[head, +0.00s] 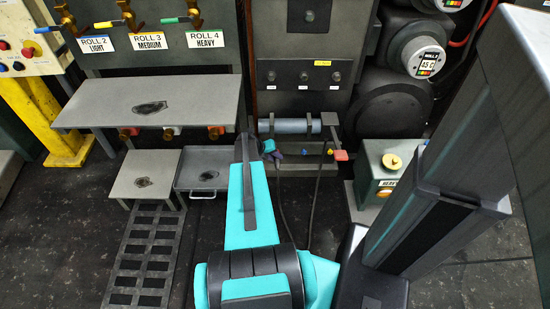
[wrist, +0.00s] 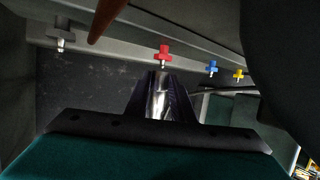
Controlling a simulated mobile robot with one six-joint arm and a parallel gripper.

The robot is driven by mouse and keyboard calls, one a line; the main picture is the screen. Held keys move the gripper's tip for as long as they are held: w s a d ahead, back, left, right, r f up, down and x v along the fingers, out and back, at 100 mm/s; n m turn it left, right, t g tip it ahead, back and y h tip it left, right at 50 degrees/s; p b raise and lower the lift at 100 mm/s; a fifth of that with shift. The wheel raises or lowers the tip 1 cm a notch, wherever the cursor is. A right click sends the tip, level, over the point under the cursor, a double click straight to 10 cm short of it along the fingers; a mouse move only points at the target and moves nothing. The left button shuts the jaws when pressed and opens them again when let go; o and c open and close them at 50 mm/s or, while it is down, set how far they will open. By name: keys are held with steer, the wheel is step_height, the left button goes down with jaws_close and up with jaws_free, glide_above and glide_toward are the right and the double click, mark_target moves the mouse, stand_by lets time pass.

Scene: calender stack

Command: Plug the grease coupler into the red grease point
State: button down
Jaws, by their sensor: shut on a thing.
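In the wrist view the red grease point (wrist: 163,54) is a red cross-shaped piece with a small pale nipple below it, on a grey rail. My gripper (wrist: 160,85) is shut on the grease coupler (wrist: 158,102), a shiny metal cylinder between dark fingers. The coupler's tip is just below the red point in the picture; a small gap appears between them, but its depth is hard to judge.
A blue point (wrist: 213,68) and a yellow point (wrist: 239,75) sit right of the red one, and a grey point (wrist: 62,37) left. A brown rod (wrist: 108,20) crosses above. In the head view a grey-blue cylinder (head: 290,126) lies above the points; a green box (head: 382,172) stands right.

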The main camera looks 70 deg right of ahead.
steer(key=shift+w+d+p, duration=0.35)
steer(key=shift+d+p, duration=0.2)
steer(key=shift+d, duration=0.25)
steer(key=c, duration=1.4)
jaws_free()
steer(key=shift+c, duration=0.2)
steer(key=p+v, duration=0.1)
steer(key=v, duration=0.6)
steer(key=shift+r+p, duration=0.25)
steer(key=shift+p, duration=0.1)
steer(key=shift+a, duration=0.15)
